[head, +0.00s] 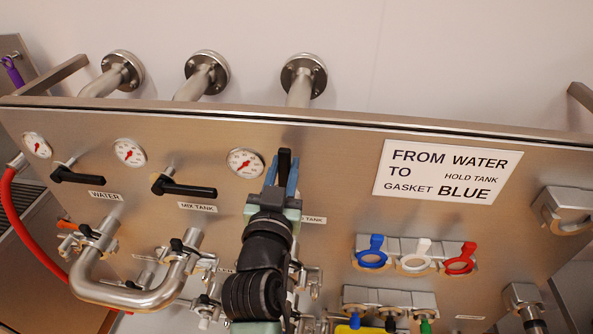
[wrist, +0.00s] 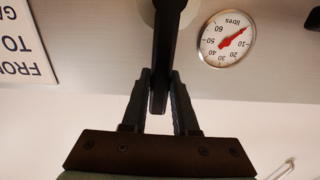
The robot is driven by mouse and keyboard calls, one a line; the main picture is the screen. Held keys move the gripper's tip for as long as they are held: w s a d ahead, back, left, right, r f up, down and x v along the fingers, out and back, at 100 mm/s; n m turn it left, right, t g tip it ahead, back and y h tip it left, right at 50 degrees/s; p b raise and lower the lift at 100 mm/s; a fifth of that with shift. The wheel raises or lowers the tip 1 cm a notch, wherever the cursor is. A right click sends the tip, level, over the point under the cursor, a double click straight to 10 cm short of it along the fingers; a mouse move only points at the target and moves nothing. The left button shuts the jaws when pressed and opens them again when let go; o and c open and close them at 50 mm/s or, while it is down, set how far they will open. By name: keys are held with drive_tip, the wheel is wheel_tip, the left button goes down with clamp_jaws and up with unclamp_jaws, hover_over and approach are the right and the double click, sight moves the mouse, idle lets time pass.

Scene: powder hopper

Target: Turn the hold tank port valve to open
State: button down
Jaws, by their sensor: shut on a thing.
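The water handle (head: 77,176) and mix tank handle (head: 184,188) lie nearly level at left. A steel U-shaped pipe (head: 135,297) sits below them. Blue (head: 373,252), white (head: 416,256) and red gaskets (head: 461,259) hang at right, under a sign (head: 447,172). A red hose (head: 28,232) runs at far left.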

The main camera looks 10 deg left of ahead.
drive_tip(key=c, duration=0.6)
unclamp_jaws()
drive_tip(key=shift+f, duration=0.1)
drive_tip(key=shift+c, duration=0.2)
drive_tip(key=shift+s, duration=0.15)
drive_tip(key=s+b, duration=0.1)
drive_tip(key=s, duration=0.7)
drive_tip(key=shift+s, duration=0.4)
drive_tip(key=d+r+m+t+b, duration=0.1)
drive_tip(key=d+r+t+b, duration=0.2)
drive_tip(key=r, duration=0.6)
drive_tip(key=d+r+t+b, duration=0.2)
drive_tip(key=r+b, duration=0.1)
drive_tip(key=r, duration=0.6)
drive_tip(key=s+d+r+n+t+b, duration=0.1)
drive_tip(key=s+d+r+t+b, duration=0.2)
drive_tip(key=s+r, duration=0.5)
wheel_tip(320, 180, up, 3)
drive_tip(key=shift+f+t, duration=0.1)
drive_tip(key=shift+t, duration=0.3)
